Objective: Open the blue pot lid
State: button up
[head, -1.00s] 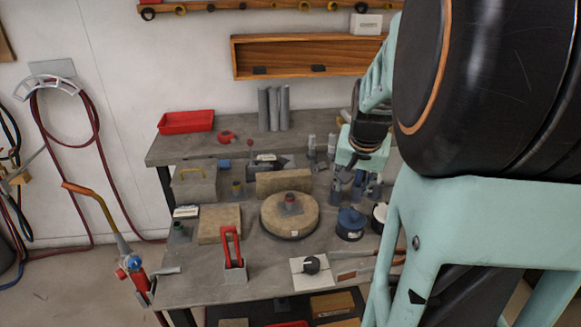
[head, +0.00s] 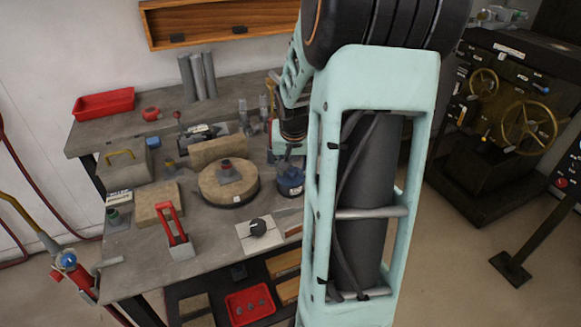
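The blue pot (head: 290,186) stands on the grey workbench (head: 215,262), right of the round stone disc. Its dark blue lid (head: 291,174) appears to be on it, but details are too small to be sure. My gripper (head: 277,163) is just above and behind the pot in the picture, at the end of my teal wrist. My arm hides much of it. The fingers are small and dark, and whether they are open or shut does not show. I see no contact with the lid.
A round stone disc (head: 241,190) with a grey block stands left of the pot. A machine with brass handwheels (head: 529,128) stands at right.

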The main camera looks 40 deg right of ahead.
jog(key=shift+f, duration=0.1)
jog(key=shift+c, duration=0.4)
grip_shut()
jog(key=shift+w, duration=0.1)
